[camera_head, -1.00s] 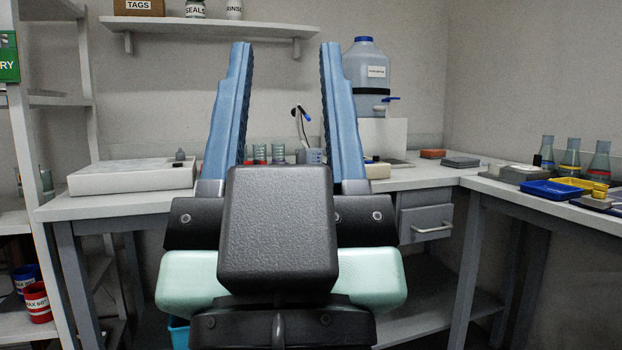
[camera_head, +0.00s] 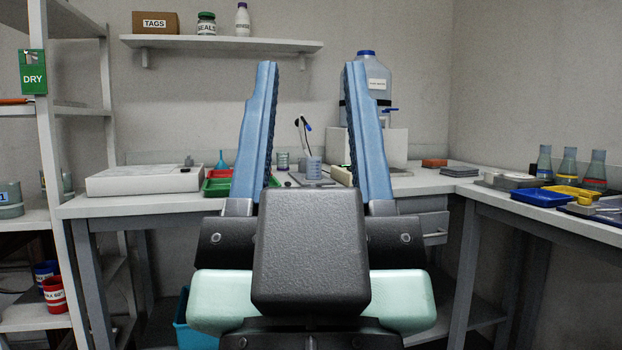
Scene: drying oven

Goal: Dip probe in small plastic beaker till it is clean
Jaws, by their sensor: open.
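My gripper (camera_head: 312,85) is open and empty, its two blue fingers upright and wide apart in the foreground. A thin probe with a blue and black handle (camera_head: 307,124) and a dark cable shows just above and behind the beaker. I cannot tell whether the probe touches the beaker, or whether its tip is clean. The gripper is apart from both.
A white slab (camera_head: 145,180) lies on the bench at left, beside green and red trays (camera_head: 217,186). A large water jug (camera_head: 378,90) stands behind the right finger. Flasks (camera_head: 568,165) and a blue tray (camera_head: 541,197) are on the right bench. A shelf rack (camera_head: 52,170) stands at left.

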